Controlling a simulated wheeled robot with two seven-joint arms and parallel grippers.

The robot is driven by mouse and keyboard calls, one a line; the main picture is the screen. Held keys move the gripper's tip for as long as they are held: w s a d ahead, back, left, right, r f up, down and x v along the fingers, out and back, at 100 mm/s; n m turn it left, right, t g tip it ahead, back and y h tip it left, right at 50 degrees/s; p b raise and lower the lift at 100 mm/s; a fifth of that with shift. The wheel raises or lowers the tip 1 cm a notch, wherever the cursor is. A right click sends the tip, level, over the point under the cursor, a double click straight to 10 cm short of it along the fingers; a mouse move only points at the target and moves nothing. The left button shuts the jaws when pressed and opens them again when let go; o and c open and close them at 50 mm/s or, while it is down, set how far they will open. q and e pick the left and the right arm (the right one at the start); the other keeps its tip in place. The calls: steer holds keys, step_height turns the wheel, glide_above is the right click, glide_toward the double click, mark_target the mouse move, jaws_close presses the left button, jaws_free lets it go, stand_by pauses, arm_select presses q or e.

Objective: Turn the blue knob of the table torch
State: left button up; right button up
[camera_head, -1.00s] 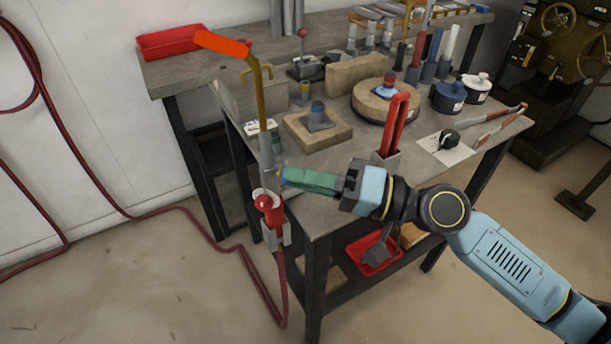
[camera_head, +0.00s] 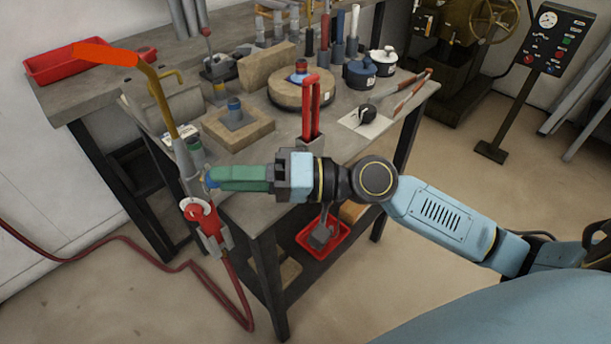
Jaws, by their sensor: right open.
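The table torch (camera_head: 187,155) stands at the near left corner of the workbench. It has a grey body, a brass tube and a bent orange top end (camera_head: 105,54). Its blue knob (camera_head: 211,182) shows only as a small patch at the tips of my right gripper (camera_head: 212,179). The green fingers of that gripper point left, level, at the knob and overlap it in the view. They are open; whether they touch the knob or stand around it I cannot tell. My left gripper is out of view.
A red plug (camera_head: 206,217) with a hose hangs below the torch at the bench corner. A red-handled tool (camera_head: 311,105) stands upright just behind my right gripper. A wooden block (camera_head: 238,131) and a round wooden base (camera_head: 290,95) sit on the bench. Floor is clear in front.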

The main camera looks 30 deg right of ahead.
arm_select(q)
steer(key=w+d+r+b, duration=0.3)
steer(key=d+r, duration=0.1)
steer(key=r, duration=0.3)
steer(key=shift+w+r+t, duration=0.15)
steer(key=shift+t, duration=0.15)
arm_select(e)
steer(key=r+v, duration=0.1)
steer(key=v, duration=1.1)
steer(key=shift+s+d+f, duration=0.2)
steer(key=shift+d+f, duration=0.1)
steer(key=shift+f, duration=0.2)
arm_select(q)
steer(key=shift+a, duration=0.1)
arm_select(e)
steer(key=shift+w, duration=0.1)
